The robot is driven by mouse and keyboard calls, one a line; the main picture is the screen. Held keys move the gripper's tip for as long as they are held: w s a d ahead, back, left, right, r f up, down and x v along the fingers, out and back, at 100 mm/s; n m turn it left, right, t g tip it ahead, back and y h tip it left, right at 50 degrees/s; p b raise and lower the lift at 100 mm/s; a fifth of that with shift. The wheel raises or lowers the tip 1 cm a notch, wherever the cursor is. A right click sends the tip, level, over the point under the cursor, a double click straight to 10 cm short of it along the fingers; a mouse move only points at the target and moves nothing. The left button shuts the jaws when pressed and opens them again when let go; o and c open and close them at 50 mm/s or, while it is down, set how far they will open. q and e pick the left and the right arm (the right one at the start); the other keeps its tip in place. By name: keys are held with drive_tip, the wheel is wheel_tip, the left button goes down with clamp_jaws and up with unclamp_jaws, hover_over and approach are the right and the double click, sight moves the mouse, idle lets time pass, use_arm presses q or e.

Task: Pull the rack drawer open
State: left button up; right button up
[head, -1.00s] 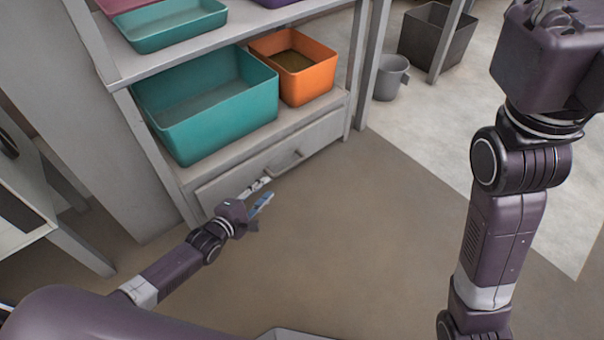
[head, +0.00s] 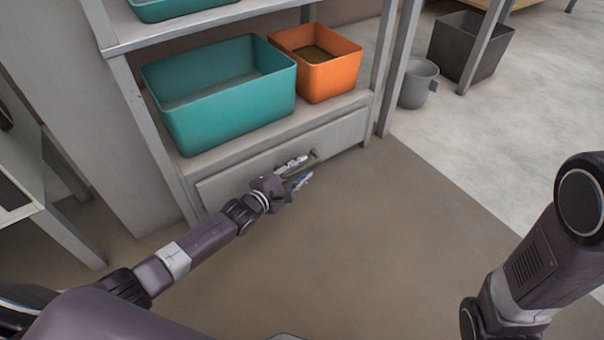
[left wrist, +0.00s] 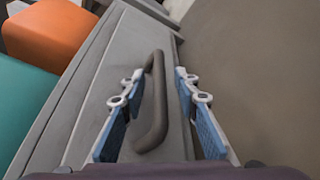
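The rack drawer (head: 235,183) is a grey front low in the rack, and it looks closed. Its handle is a dark bar, seen clearly in the left wrist view (left wrist: 154,105), where it runs between the two blue-padded fingers. My left gripper (head: 302,172) is open at the handle, with one finger on each side of it. The fingers look apart from the bar. In the head view the gripper partly covers the handle. My right arm shows at the right, but its gripper is out of view.
A teal bin (head: 222,117) and an orange bin (head: 326,88) stand on the shelf above the drawer. A grey bucket (head: 417,85) and a dark bin (head: 470,48) stand on the floor at right. The floor before the drawer is clear.

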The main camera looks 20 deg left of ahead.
use_arm(q)
drive_tip(key=shift+w+d, duration=0.1)
drive_tip(key=shift+w, duration=0.1)
clamp_jaws()
idle(0.4)
